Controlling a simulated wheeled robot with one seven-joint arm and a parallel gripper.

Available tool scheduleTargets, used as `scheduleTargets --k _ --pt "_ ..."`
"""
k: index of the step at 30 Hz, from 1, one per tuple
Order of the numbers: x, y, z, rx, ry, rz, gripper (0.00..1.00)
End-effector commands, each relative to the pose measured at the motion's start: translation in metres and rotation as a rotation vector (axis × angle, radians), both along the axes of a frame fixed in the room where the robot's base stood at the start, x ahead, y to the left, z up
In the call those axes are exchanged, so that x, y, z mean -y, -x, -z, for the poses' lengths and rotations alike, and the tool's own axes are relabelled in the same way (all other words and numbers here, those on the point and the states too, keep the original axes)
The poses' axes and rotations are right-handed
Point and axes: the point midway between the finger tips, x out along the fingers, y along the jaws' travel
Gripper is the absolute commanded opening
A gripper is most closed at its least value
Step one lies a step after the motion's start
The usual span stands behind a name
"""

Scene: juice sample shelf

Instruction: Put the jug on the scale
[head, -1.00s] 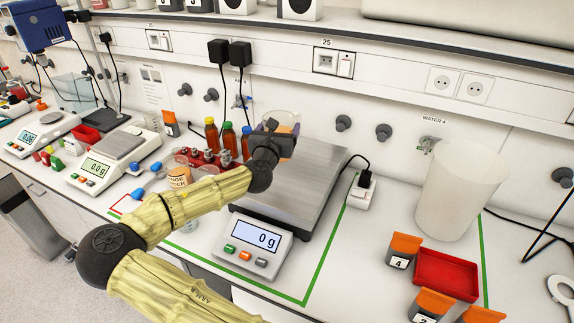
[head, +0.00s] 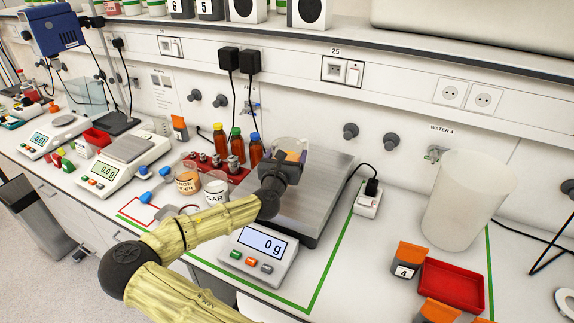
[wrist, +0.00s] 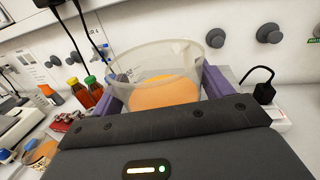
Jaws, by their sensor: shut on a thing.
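The jug (wrist: 160,75) is a clear, open-topped vessel with orange juice in it, upright between the purple fingers of my gripper (wrist: 158,95). In the head view the jug (head: 291,145) is partly hidden by my gripper (head: 287,160), which is shut on it. The scale has a large steel plate (head: 318,205) and a display (head: 262,243) that reads 0 g. My gripper and the jug are over the back left part of the plate in the head view. The gap under the jug is hidden, so I cannot tell how high it is.
Three capped bottles (head: 236,145) and a red rack (head: 215,167) stand left of the plate, with labelled jars (head: 216,188) in front. A large white container (head: 463,200) and a red tray (head: 450,285) are at the right. The plate's right side is clear.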

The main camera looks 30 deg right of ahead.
Motion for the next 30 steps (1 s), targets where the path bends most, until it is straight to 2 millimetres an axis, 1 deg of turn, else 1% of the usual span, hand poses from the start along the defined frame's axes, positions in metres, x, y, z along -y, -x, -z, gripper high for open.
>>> scheduleTargets --k 2,6,9,20,21,23,24,30 --pt "0.0 0.0 0.005 0.0 0.001 0.0 0.39" --pt "0.0 0.0 0.024 -0.003 0.003 0.0 0.39" --pt "0.0 0.0 0.034 -0.001 0.002 0.0 0.39" --pt "0.0 0.0 0.039 0.002 0.001 0.0 0.39" --pt "0.0 0.0 0.039 -0.001 0.001 0.0 0.84" --pt "0.0 0.0 0.039 -0.001 0.0 0.0 0.96" --pt "0.0 0.0 0.039 -0.001 0.0 0.0 1.0" --pt "0.0 0.0 0.038 -0.001 0.0 0.0 1.0"
